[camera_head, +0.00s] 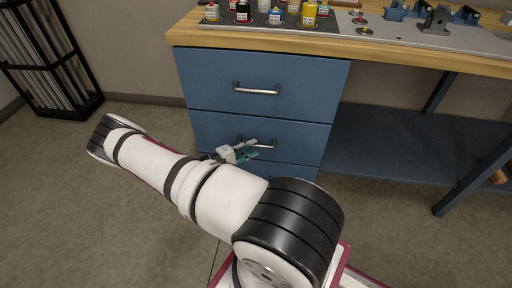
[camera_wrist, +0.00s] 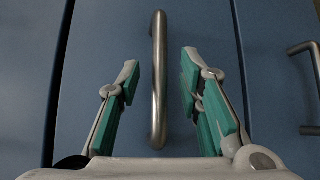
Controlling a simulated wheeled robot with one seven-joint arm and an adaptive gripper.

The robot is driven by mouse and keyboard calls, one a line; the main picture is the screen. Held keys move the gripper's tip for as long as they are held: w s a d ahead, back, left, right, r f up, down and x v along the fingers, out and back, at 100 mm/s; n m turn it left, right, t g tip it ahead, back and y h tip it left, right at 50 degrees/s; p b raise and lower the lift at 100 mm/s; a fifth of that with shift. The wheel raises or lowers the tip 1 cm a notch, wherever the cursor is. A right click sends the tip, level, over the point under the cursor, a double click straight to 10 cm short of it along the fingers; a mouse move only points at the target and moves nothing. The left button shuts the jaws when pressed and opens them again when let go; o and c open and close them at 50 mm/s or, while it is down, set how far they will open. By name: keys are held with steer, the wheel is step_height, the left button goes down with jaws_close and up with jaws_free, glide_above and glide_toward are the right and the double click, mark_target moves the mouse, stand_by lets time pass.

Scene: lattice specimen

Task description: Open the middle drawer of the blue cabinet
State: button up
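The blue cabinet (camera_head: 185,75) has stacked drawers under a wooden worktop. The middle drawer (camera_head: 310,138) looks closed, with its front in line with the top one. Its metal handle (camera_head: 268,142) is partly hidden by my gripper (camera_head: 250,150). In the wrist view, the handle bar (camera_wrist: 159,80) lies between the two teal-padded fingers of my open gripper (camera_wrist: 160,82). A gap shows on each side of the bar, so neither finger touches it. My arm hides part of the bottom drawer (camera_head: 290,170).
The top drawer's handle (camera_head: 257,90) is above my gripper. Several small bottles (camera_head: 276,15) and metal parts (camera_head: 436,18) stand on the worktop (camera_head: 345,48). A blue lower shelf (camera_head: 385,145) is at the right, a black rack (camera_head: 50,55) at the left. Grey floor (camera_head: 70,190) is clear at the left.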

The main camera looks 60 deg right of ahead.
mark_target(256, 146)
steer(key=shift+x, duration=1.55)
jaws_close()
